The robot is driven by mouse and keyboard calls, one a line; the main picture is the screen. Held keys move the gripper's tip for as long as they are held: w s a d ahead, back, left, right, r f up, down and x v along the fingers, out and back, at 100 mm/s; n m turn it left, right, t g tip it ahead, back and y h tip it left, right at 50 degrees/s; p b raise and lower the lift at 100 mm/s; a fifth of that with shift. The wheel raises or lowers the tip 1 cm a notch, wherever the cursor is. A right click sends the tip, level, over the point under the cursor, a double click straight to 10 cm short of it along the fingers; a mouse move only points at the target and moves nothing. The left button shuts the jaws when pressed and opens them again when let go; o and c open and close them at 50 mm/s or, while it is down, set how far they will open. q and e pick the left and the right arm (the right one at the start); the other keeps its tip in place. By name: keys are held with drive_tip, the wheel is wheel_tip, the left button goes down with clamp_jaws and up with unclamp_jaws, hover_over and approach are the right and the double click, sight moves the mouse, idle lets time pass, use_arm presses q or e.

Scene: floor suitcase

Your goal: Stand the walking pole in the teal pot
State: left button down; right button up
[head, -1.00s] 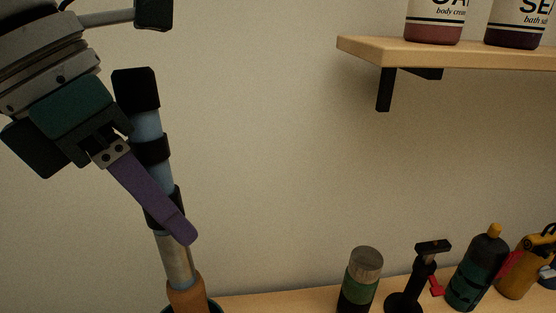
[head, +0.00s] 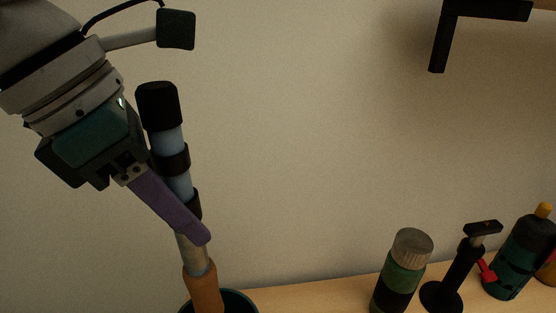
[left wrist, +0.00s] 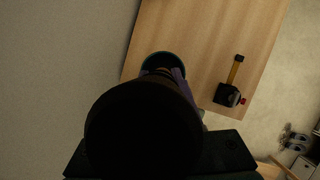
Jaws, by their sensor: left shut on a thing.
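The walking pole (head: 174,179) is blue with black bands, a black top and an orange-brown lower part, and it stands nearly upright with a slight tilt. My left gripper (head: 190,222) is shut on it, with a purple finger across the shaft. The pole's lower end meets the opening of the teal pot (head: 251,296) at the bottom of the head view; whether it touches the pot's floor is hidden. In the left wrist view the pole's black top (left wrist: 143,130) fills the middle, and the pot's rim (left wrist: 181,57) shows just beyond it. My right gripper is not in view.
On the wooden surface (head: 340,287) to the right stand a green and black jar (head: 403,271), a black stand-like pump (head: 459,269) and a dark bottle (head: 520,257). A black shelf bracket (head: 446,30) is on the wall above. The wall behind the pole is clear.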

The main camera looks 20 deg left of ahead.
sight(204, 294)
use_arm(q)
wheel_tip(204, 294, down, 3)
drive_tip(key=shift+r+b, duration=0.15)
drive_tip(key=shift+b, duration=0.5)
wheel_tip(204, 294, down, 11)
drive_tip(key=b, duration=1.1)
drive_tip(key=shift+b, duration=0.35)
drive_tip(key=c, duration=0.5)
unclamp_jaws()
drive_tip(key=v, duration=1)
drive_tip(key=shift+s, duration=0.1)
